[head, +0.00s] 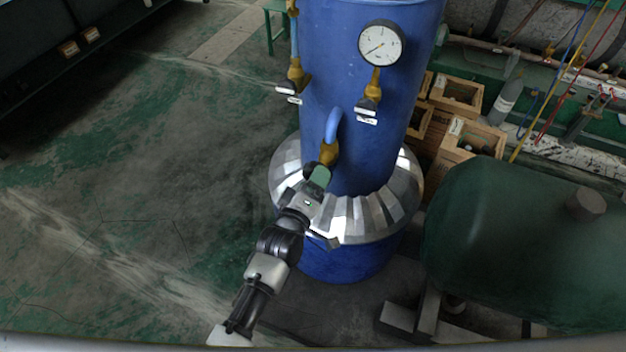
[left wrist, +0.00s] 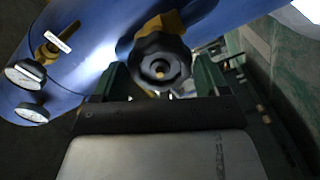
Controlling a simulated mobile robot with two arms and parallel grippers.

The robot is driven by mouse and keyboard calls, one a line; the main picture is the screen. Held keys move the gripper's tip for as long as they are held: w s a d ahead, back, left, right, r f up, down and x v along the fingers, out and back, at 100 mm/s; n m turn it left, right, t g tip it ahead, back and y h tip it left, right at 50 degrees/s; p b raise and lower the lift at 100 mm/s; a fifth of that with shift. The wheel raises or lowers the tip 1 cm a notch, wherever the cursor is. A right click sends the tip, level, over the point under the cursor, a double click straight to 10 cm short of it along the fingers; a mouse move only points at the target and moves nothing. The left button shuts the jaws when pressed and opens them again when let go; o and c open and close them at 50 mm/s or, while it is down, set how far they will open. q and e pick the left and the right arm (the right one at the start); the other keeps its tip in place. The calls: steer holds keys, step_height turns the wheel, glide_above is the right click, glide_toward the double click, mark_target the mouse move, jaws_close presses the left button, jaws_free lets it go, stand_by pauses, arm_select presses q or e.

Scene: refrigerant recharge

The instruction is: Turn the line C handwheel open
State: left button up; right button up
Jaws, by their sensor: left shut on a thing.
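The black lobed handwheel (left wrist: 160,58) sits on a brass valve (head: 329,152) low on the front of the blue tank (head: 345,110). In the left wrist view the wheel faces the camera, with a lighter hub at its centre. My left gripper (head: 318,178) reaches up from below to this valve. In the left wrist view its two green fingers (left wrist: 159,75) are at either side of the handwheel, shut on it. In the head view the wheel is mostly hidden by the gripper. No label naming this line is readable. My right gripper is not in view.
Two more brass valves with white tags, one at left (head: 295,75) and one at right (head: 372,92), are higher on the tank. A round gauge (head: 381,44) sits above the right one. A green tank (head: 520,240) and wooden crates (head: 470,140) stand right. Floor at left is clear.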

arm_select(q)
steer(key=shift+r+n, duration=0.1)
steer(key=shift+n, duration=0.6)
steer(key=n, duration=0.4)
steer(key=shift+n, duration=0.4)
steer(key=o, duration=0.9)
steer(key=shift+r, duration=0.1)
steer(key=shift+s+a, duration=0.1)
steer(key=shift+s, duration=0.05)
steer(key=p+v, duration=0.2)
steer(key=v, duration=0.4)
steer(key=shift+s+a, duration=0.15)
steer(key=shift+s, duration=0.2)
